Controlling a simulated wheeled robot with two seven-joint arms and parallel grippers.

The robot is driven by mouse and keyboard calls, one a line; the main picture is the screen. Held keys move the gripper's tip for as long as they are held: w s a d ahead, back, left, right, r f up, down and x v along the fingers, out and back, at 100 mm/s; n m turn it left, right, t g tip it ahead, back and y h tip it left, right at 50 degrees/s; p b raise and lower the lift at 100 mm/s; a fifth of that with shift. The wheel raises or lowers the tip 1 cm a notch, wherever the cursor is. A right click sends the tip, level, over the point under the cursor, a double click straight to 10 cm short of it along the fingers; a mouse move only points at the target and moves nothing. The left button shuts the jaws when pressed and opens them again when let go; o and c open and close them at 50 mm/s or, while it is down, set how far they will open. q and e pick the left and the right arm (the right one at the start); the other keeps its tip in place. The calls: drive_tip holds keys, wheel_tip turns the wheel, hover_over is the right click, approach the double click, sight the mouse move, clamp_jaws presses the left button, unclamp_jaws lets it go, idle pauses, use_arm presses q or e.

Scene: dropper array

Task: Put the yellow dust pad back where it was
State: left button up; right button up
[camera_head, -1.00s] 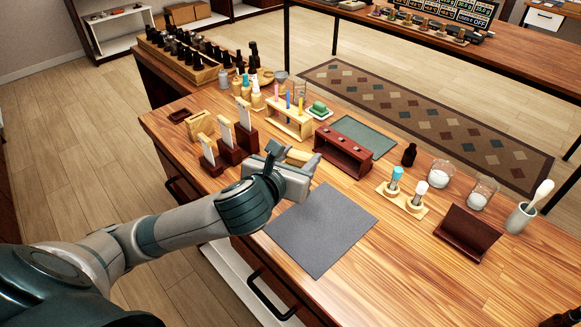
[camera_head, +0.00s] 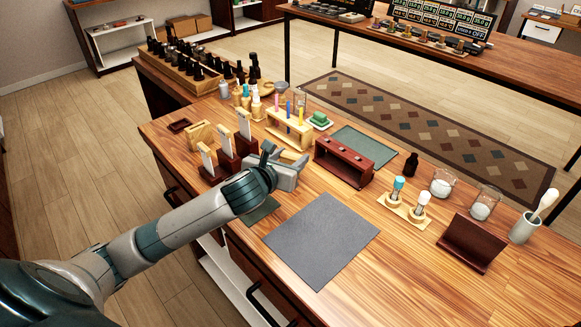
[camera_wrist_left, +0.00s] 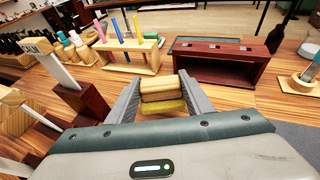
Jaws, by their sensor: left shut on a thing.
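The yellow dust pad (camera_wrist_left: 163,104) is a small block with a tan wooden upper part and a yellow lower part. It sits between the fingers of my left gripper (camera_wrist_left: 160,100) in the left wrist view. In the head view the left gripper (camera_head: 284,158) is shut on the pad, whose tan side (camera_head: 291,157) shows between the fingers. The gripper is over the wooden table, between the dark red block stands on its left and the dark red rack on its right. The pad's underside is hidden. My right gripper is not in view.
A pale wooden rack with coloured tubes (camera_head: 289,130) stands behind the gripper. The dark red rack (camera_head: 343,163) is to the right. Upright-handled dark red stands (camera_head: 246,147) are close on the left. A grey mat (camera_head: 322,240) in front is bare.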

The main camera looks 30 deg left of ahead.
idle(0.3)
use_arm(q)
drive_tip(key=shift+f+p, duration=0.4)
drive_tip(key=shift+f, duration=1.65)
drive_tip(key=shift+f, duration=0.1)
drive_tip(key=o, duration=0.9)
drive_tip(key=shift+s+r, duration=0.25)
drive_tip(key=shift+s, duration=0.2)
drive_tip(key=b+v, duration=0.2)
drive_tip(key=v, duration=0.8)
drive_tip(key=shift+s+r, duration=0.2)
drive_tip(key=shift+s, duration=0.25)
